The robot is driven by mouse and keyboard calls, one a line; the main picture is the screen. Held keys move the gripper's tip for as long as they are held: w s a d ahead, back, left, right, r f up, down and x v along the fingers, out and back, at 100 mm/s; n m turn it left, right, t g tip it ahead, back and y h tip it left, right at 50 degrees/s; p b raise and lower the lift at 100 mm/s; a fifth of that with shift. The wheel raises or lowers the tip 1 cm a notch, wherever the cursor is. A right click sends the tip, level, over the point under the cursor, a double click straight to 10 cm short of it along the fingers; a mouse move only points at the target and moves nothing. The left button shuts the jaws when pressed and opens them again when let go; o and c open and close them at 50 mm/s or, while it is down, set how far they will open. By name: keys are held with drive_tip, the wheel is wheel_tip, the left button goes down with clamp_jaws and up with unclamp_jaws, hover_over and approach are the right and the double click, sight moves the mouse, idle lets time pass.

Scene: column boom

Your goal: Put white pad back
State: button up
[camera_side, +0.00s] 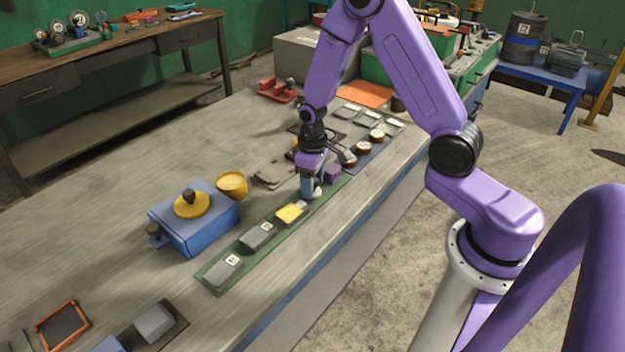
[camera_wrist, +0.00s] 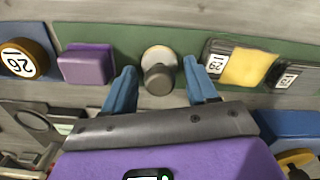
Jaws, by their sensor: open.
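A small round pale-white pad with a grey knob (camera_wrist: 159,68) sits on the green strip. I take it for the white pad. It lies between the two blue fingertips of my gripper (camera_wrist: 160,84), which stand apart on either side of it with gaps. In the side view my gripper (camera_side: 308,190) points down at the green strip (camera_side: 213,277), and the pad (camera_side: 318,192) shows partly behind the fingers. I cannot tell how far down the fingers reach beside it.
On the strip, a purple block (camera_wrist: 87,63) stands to the left of the pad and a yellow block (camera_wrist: 247,67) to the right. Grey labelled pieces (camera_side: 258,236) lie further along.

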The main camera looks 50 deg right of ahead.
drive_tip(key=shift+r, duration=0.1)
wheel_tip(320, 180, up, 12)
idle(0.5)
drive_tip(key=s+a+r+n, duration=0.1)
drive_tip(key=s+a+n, duration=0.1)
drive_tip(key=s, duration=0.6)
drive_tip(key=s+a+r+n, duration=0.2)
drive_tip(key=s+a+n, duration=0.1)
drive_tip(key=s, duration=0.6)
drive_tip(key=s+a+r+n, duration=0.2)
drive_tip(key=s+n, duration=0.2)
drive_tip(key=s, duration=0.5)
drive_tip(key=shift+s+a+r+n, duration=0.2)
drive_tip(key=shift+s+a+n, duration=0.05)
drive_tip(key=shift+a+n, duration=0.1)
